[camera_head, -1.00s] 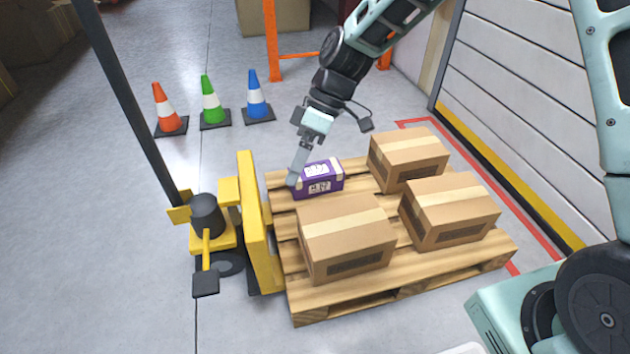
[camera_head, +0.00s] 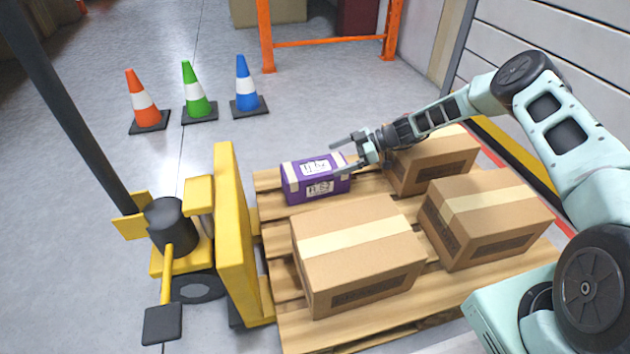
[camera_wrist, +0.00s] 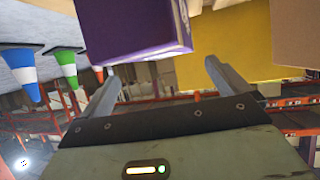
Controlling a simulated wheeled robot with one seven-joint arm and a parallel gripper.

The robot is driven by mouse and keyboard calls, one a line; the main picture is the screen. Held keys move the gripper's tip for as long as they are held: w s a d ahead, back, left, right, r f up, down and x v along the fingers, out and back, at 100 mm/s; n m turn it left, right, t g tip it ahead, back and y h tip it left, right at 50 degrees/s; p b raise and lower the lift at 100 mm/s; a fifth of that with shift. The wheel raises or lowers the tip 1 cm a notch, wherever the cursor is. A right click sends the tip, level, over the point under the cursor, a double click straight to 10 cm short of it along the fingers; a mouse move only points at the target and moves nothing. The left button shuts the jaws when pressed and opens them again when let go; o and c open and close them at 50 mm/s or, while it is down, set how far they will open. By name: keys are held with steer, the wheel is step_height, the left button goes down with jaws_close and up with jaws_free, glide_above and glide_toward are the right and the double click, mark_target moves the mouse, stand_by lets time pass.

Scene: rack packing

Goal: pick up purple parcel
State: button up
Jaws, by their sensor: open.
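The purple parcel (camera_head: 316,187), with white labels and pale bands, sits on the wooden pallet (camera_head: 272,212) at its back left corner. My gripper (camera_head: 342,157) is open and beside the parcel's right end, with its fingers pointing left towards it. In the head view the fingers partly overlap that end; I cannot tell whether they touch it. In the wrist view the purple parcel (camera_wrist: 130,35) fills the upper middle, beyond the two spread fingers of my gripper (camera_wrist: 160,85). Nothing is between the fingers.
Brown cartons stand on the pallet at front left (camera_head: 350,260), front right (camera_head: 485,225) and back right (camera_head: 440,165), close under my arm. A yellow pallet jack (camera_head: 240,250) stands at left. Three cones, including a green one (camera_head: 194,95), stand behind on open floor.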

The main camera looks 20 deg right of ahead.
mark_target(316, 166)
steer(key=b+x, duration=0.3)
steer(key=x, duration=0.2)
steer(key=shift+f, duration=0.25)
steer(key=shift+a+b, duration=0.35)
steer(key=c, duration=1.5)
steer(key=shift+r, duration=0.15)
steer(key=shift+c, duration=0.2)
